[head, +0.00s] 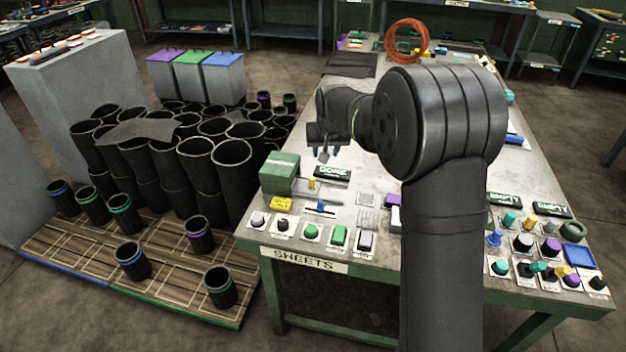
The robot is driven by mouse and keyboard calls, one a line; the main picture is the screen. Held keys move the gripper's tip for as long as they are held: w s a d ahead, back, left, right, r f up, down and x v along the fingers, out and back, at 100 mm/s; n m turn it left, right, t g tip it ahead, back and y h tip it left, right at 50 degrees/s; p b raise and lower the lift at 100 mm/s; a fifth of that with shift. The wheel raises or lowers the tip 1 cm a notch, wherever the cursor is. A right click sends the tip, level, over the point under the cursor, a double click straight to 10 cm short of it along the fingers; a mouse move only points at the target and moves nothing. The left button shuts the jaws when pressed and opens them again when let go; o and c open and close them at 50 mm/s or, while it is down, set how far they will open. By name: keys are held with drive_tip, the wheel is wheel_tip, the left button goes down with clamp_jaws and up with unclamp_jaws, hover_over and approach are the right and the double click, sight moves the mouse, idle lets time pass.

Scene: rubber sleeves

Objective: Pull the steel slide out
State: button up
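My gripper (324,150) is above the left part of the workbench, behind the green box and pointing down. I cannot pick out the steel slide for certain. A strip with a blue knob (320,206) lies nearer the front edge. Both are in front of my gripper and apart from it.
Knobs and buttons line the front of the workbench (345,262), which is labelled "SWEETS". A black sign (332,173) stands near the green box. Black sleeves (232,165) crowd the floor at left, with several on wooden pallets (165,290).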

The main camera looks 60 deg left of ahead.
sight(313, 178)
drive_tip(key=shift+n, duration=0.3)
drive_tip(key=s+x, duration=0.1)
drive_tip(key=x, duration=1.1)
drive_tip(key=s+a+x, duration=0.1)
drive_tip(key=x, duration=0.5)
drive_tip(key=shift+s+a, duration=0.15)
drive_tip(key=shift+s, duration=0.2)
drive_tip(key=shift+w, duration=0.1)
clamp_jaws()
